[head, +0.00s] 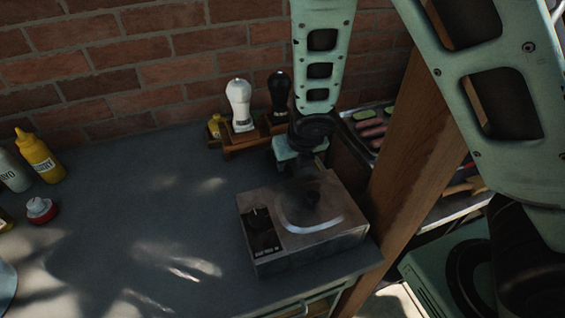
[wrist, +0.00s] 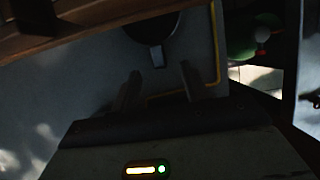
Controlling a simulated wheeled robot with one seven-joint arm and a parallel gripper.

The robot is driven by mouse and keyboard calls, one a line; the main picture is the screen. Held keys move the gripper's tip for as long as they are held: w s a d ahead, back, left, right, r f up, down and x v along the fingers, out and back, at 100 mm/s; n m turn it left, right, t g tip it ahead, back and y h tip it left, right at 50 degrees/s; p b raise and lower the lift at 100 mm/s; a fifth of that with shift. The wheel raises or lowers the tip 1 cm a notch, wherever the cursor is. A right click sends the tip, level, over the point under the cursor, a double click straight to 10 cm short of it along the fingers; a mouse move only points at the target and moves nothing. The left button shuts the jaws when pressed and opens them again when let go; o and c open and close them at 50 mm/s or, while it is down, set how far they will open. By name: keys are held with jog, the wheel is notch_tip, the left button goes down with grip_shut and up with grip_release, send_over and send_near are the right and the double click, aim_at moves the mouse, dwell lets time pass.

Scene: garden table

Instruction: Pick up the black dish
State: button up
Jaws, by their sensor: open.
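A dark round shape (head: 308,200), which looks like the black dish, lies on top of a boxy metal burner (head: 350,235) at the counter's right end. Its outline blends with the dark burner top, so I cannot clearly tell dish from plate. In the wrist view a black round thing (wrist: 152,22) with a small pale tab shows at the top edge, partly cut off; I cannot tell whether it is the dish. My gripper (wrist: 160,85) is open, with nothing visible between its two fingers. In the head view it hangs just behind the burner, by the wooden rack.
A wooden rack (head: 232,150) with a white bottle (head: 239,104) and black bottle (head: 279,95) stands by the brick wall. A wooden post (head: 415,150) rises right of the burner. Yellow (head: 37,155) and white bottles stand far left. The counter's middle is clear.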

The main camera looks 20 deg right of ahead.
aim_at(289, 171)
jog(key=shift+p+x, duration=0.55)
jog(key=shift+x, duration=2.15)
jog(key=shift+a, duration=0.1)
grip_shut()
